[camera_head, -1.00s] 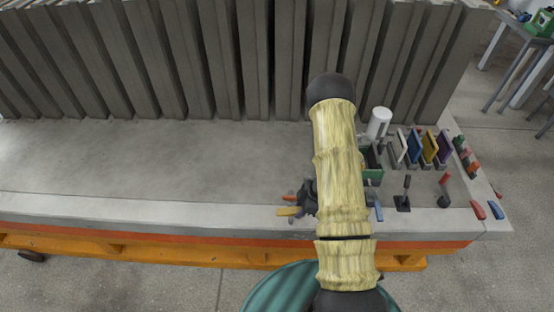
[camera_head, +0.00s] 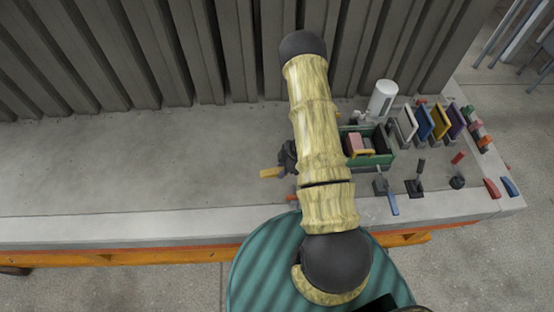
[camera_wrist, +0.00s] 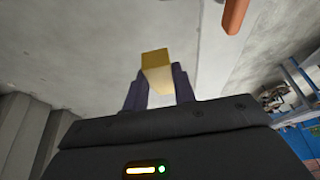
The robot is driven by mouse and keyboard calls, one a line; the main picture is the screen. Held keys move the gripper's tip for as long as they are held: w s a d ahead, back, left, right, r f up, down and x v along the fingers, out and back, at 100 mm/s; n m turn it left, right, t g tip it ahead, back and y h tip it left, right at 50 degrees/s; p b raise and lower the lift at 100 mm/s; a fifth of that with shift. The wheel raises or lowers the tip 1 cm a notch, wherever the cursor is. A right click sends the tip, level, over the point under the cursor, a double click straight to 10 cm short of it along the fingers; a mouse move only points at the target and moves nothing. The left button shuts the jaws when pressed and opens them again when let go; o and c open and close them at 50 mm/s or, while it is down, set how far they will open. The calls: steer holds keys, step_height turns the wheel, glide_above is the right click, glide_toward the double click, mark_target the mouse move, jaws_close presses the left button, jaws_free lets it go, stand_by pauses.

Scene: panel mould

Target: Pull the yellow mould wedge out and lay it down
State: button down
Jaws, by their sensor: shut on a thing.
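The yellow mould wedge (camera_head: 271,172) sticks out to the left of my gripper (camera_head: 287,159) in the head view, over the concrete bed close to its front edge. In the wrist view the yellow wedge (camera_wrist: 157,72) sits between the two dark fingers of my gripper (camera_wrist: 158,88), which is shut on it. The wedge appears clear of other things there. I cannot tell how high it is above the concrete. My arm hides part of the bed behind the gripper.
A green box (camera_head: 378,160) with coloured blocks stands right of my arm. A white cylinder (camera_head: 382,98) and coloured plates (camera_head: 424,121) stand behind it. Levers (camera_head: 415,180) stand near the front edge. Grey ribbed panels (camera_head: 180,50) line the back. The concrete bed (camera_head: 130,160) at left is clear.

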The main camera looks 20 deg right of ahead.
steer(key=shift+w+f, duration=0.25)
steer(key=shift+w, duration=0.15)
steer(key=shift+s, duration=0.1)
steer(key=shift+s+r, duration=0.1)
step_height(320, 180, down, 9)
steer(key=b, duration=0.7)
steer(key=shift+r+b, duration=0.2)
steer(key=shift+b, duration=0.1)
steer(key=c, duration=1.1)
jaws_free()
steer(key=shift+o, duration=0.2)
steer(key=shift+r, duration=0.15)
